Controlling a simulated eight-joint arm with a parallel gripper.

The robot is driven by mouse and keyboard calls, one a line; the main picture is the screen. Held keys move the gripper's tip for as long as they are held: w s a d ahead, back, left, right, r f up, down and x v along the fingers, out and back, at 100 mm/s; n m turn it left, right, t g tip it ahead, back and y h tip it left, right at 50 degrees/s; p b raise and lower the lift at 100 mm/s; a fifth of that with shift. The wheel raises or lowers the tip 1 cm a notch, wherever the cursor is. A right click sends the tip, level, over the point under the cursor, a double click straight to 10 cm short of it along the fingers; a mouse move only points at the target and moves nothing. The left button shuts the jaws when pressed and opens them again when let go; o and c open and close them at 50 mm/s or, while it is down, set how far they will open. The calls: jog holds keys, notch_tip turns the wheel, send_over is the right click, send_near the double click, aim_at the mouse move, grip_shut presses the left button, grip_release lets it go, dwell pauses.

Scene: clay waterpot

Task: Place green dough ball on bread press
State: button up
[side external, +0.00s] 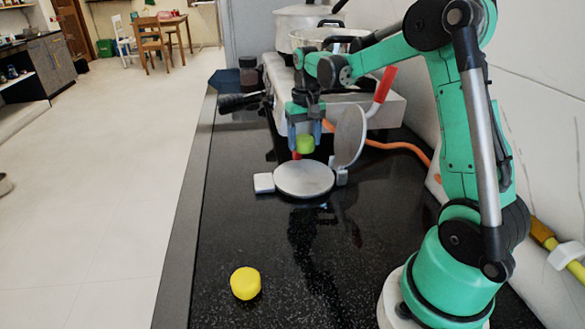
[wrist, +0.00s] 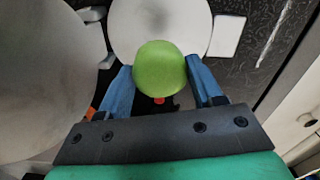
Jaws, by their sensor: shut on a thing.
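The green dough ball (side external: 305,144) is held between the blue fingers of my gripper (side external: 308,138). It also shows in the wrist view (wrist: 160,70), with a finger of my gripper (wrist: 159,82) on each side. The bread press (side external: 304,178) stands open on the black counter, its round grey base plate flat and its lid (side external: 349,135) tilted up at the right. The ball hangs above the base plate, apart from it in the side view. In the wrist view the pale base plate (wrist: 135,25) lies beyond the ball, partly covered by it.
A yellow dough piece (side external: 245,283) lies on the counter (side external: 215,225) at the front. A stove (side external: 385,108) with pots, a red handle (side external: 384,85) and an orange hose (side external: 395,147) stands behind the press. The counter between press and yellow piece is clear.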

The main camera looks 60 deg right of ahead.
aim_at(304, 175)
notch_tip(304, 175, down, 7)
jog(key=shift+r, duration=0.2)
dwell(0.3)
jog(key=o, duration=1.3)
jog(key=shift+f, duration=0.1)
jog(key=shift+c, duration=0.2)
notch_tip(304, 175, up, 11)
jog(key=shift+r, duration=0.15)
jog(key=shift+a+r, duration=0.2)
jog(key=shift+r, duration=0.3)
jog(key=s+a+n+t, duration=0.3)
jog(key=a, duration=0.5)
jog(key=s+a+f+n+t, duration=0.1)
jog(key=s+a+n+t, duration=0.2)
jog(key=a, duration=0.6)
jog(key=shift+s+a+n+t, duration=0.25)
jog(key=shift+s+n+t, duration=0.15)
jog(key=shift+s+t, duration=0.3)
